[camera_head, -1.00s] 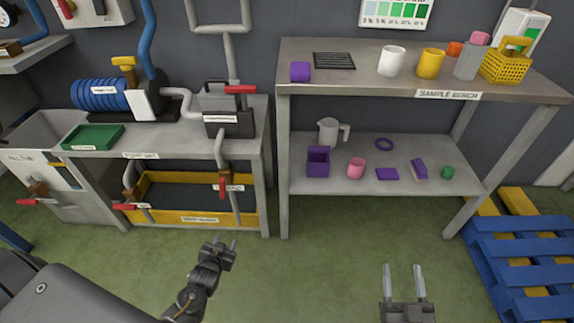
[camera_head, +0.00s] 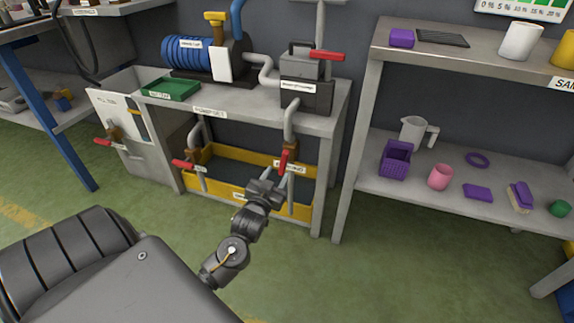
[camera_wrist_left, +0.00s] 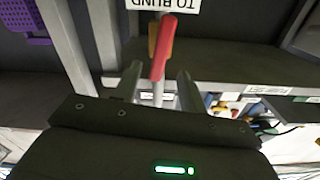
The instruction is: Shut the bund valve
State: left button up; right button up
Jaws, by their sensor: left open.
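The bund valve (camera_head: 284,161) has a red lever and a brass-coloured body on a grey vertical pipe, beside a white "to bund" label (camera_head: 291,166). Its lever hangs down roughly in line with the pipe. My left gripper (camera_head: 272,183) is open just in front of and below the lever. In the left wrist view the red lever (camera_wrist_left: 162,48) shows between the two open fingers of my left gripper (camera_wrist_left: 157,85); I cannot tell whether they touch it. The label (camera_wrist_left: 165,5) is behind it. My right gripper is out of view.
The yellow bund tray (camera_head: 236,197) lies under the pump bench (camera_head: 225,117). The sample bench's leg (camera_head: 353,150) stands to the right.

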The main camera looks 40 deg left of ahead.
aim_at(283, 164)
pick_arm(q)
jog(key=b+x, duration=0.2)
jog(key=x, duration=0.5)
jog(key=shift+w+a+f, duration=0.1)
jog(key=shift+w, duration=0.2)
grip_shut()
